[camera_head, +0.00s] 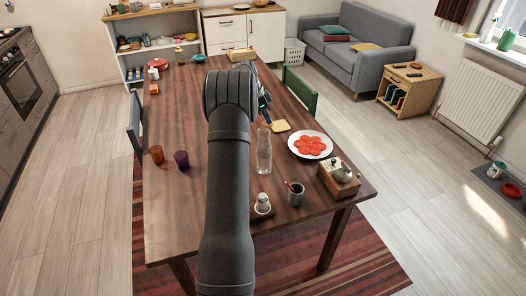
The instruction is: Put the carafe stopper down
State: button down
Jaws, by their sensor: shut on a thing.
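A clear glass carafe (264,152) stands upright on the dark wooden table (190,215), right of my arm. My gripper (265,108) is just above the carafe's neck, mostly hidden by my own dark arm. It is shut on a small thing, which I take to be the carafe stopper. The stopper is too small and covered to make out clearly. I cannot tell whether it touches the carafe's mouth.
A white plate (328,147) with red slices is right of the carafe. A wooden box (338,181), a grey cup (296,194) and a shaker (262,204) stand near the front. Two tumblers, orange (157,154) and purple (181,160), are at left. The table's left front is clear.

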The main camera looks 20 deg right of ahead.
jog(key=shift+m, duration=0.5)
jog(key=f, duration=0.4)
jog(key=w+f, duration=0.1)
jog(key=f, duration=0.4)
jog(key=w+a+f, duration=0.1)
jog(key=f, duration=0.3)
jog(key=shift+w+a+f, duration=0.1)
jog(key=shift+w+f, duration=0.1)
jog(key=shift+f, duration=0.1)
jog(key=shift+f, duration=0.2)
jog(key=c, duration=1.3)
grip_release()
jog(key=shift+r, duration=0.1)
jog(key=v, duration=1.2)
jog(key=shift+w+r, duration=0.1)
